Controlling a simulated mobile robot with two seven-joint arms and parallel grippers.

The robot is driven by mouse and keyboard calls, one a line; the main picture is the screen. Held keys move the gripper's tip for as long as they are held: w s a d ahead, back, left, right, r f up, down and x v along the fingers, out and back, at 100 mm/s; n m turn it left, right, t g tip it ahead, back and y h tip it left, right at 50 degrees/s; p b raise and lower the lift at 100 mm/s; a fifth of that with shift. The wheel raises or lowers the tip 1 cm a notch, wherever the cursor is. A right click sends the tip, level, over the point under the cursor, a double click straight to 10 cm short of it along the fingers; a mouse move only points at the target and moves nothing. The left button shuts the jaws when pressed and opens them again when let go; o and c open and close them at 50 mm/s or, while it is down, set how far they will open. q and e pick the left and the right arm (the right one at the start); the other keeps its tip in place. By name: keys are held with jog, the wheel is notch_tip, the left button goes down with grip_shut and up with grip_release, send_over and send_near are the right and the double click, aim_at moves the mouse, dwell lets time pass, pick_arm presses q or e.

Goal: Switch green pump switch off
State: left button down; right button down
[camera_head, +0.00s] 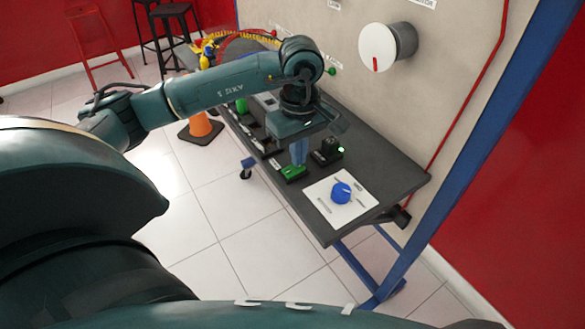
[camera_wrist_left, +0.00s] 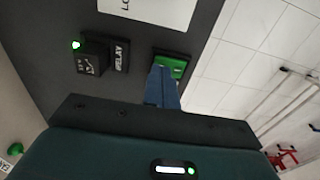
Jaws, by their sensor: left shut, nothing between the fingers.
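The green pump switch (camera_head: 293,172) sits in a dark frame near the front edge of the grey panel table. In the left wrist view, the green switch (camera_wrist_left: 172,66) is just beyond my fingertips. My left gripper (camera_head: 299,160) points down with its blue fingers shut and empty, right above or at the switch. In the left wrist view the shut fingers (camera_wrist_left: 163,80) overlap the near side of the green switch. I cannot tell whether they touch it. The switch's rocker position is partly hidden by the fingers. My right gripper is not in view.
A black relay (camera_head: 326,152) with a lit green lamp stands right of the fingers. A blue knob (camera_head: 341,193) on a white plate is nearer the table's right end. The upright panel (camera_head: 400,90) with a white dial rises behind. An orange cone (camera_head: 200,125) stands on the floor.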

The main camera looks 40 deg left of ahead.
pick_arm(q)
jog(key=shift+f+b, duration=0.5)
jog(key=shift+f, duration=0.05)
jog(key=shift+r, duration=0.2)
jog(key=shift+r+p, duration=2.05)
jog(key=shift+r, duration=1.35)
